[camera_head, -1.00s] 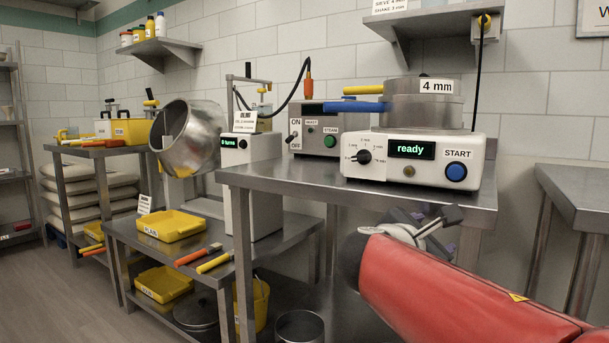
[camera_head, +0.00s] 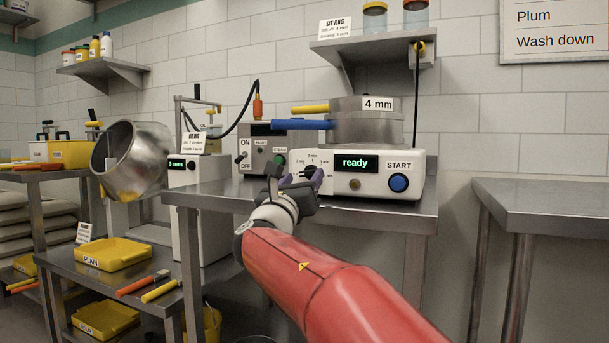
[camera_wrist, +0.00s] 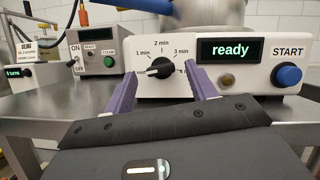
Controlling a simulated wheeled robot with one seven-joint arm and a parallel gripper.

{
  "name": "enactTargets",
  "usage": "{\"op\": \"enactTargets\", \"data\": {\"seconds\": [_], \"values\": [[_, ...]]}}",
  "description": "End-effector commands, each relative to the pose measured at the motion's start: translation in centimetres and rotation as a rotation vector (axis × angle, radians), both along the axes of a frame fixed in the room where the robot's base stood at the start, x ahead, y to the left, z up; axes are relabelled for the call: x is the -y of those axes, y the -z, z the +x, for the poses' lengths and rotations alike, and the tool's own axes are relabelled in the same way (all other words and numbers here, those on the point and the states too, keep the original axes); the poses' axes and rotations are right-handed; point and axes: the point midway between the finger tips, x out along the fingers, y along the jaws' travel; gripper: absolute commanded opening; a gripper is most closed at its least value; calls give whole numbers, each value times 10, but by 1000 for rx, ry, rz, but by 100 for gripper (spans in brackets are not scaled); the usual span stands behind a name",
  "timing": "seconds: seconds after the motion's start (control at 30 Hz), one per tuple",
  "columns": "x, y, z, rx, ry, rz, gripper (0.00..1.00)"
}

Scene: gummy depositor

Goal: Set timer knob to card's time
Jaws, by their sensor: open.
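The black timer knob (camera_wrist: 161,68) is on the white sieve shaker's front panel, left of the green "ready" display (camera_wrist: 230,50). Its dial shows 1 min, 2 min and 3 min, with another mark at the right partly hidden by a finger. The knob's white mark points left, below 1 min. My gripper (camera_wrist: 160,82) is open, its purple fingers to the left and right of the knob in the wrist view; I see no contact. In the head view my gripper (camera_head: 298,178) covers part of the dial.
The shaker's blue START button (camera_head: 398,183) is right of the display. The sieve (camera_head: 365,120), with blue and yellow handles, sits on top. A grey steam box (camera_head: 265,145) stands to the left. The steel table (camera_head: 190,190) runs beneath; an empty one (camera_head: 550,205) is at right.

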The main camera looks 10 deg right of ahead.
Motion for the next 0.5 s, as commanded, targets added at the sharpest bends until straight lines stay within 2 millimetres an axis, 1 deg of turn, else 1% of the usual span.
{"op": "enactTargets", "data": {"seconds": [0.03,0.2,0.5], "values": [[4,-3,6,0,2,1,56],[11,-8,18,-2,0,1,56],[13,-9,20,0,0,1,56]]}}
